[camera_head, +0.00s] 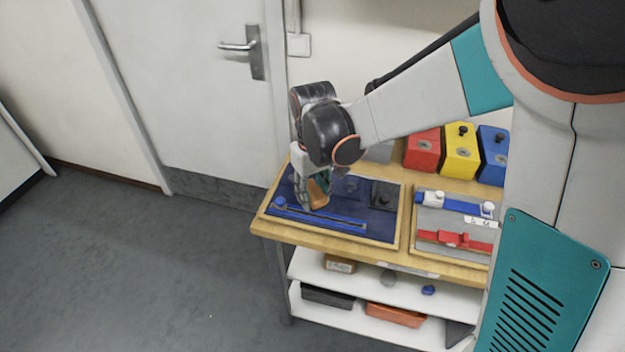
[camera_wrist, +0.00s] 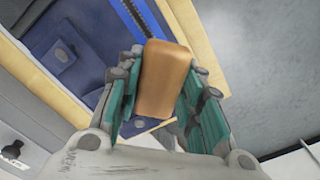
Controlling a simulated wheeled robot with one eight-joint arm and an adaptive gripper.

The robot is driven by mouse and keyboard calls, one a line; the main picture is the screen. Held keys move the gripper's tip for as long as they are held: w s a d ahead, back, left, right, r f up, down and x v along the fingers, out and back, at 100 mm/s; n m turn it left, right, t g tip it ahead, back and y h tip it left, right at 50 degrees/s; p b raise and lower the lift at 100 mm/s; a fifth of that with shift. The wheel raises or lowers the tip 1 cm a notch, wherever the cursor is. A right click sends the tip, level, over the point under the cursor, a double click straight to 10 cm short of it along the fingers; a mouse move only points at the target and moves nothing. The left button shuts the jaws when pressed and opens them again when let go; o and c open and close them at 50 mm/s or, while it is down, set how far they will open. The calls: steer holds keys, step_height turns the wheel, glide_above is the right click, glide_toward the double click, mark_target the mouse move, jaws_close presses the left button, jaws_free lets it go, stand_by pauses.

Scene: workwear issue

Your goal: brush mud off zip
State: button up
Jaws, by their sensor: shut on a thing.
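My gripper (camera_head: 309,190) is shut on a tan block-shaped brush (camera_head: 318,190). In the wrist view my gripper (camera_wrist: 160,90) has its teal-lined fingers on both sides of the brush (camera_wrist: 165,78). The zip (camera_head: 335,219) is a long blue strip with a dark line, along the front of a navy fabric panel (camera_head: 375,227). The brush is over or just behind the zip's left part; I cannot tell whether it touches. Part of the zip (camera_wrist: 136,18) shows beyond the brush in the wrist view. The brush hides some of it, and I cannot make out mud.
The panel lies on a wooden table (camera_head: 264,227). A grey board (camera_head: 428,228) with blue and red straps lies to the right. Red (camera_head: 422,150), yellow (camera_head: 461,154) and blue (camera_head: 493,152) blocks stand behind. Shelves (camera_head: 300,263) below hold several items. The floor left is clear.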

steer(key=shift+r+p, duration=0.75)
steer(key=shift+r, duration=0.6)
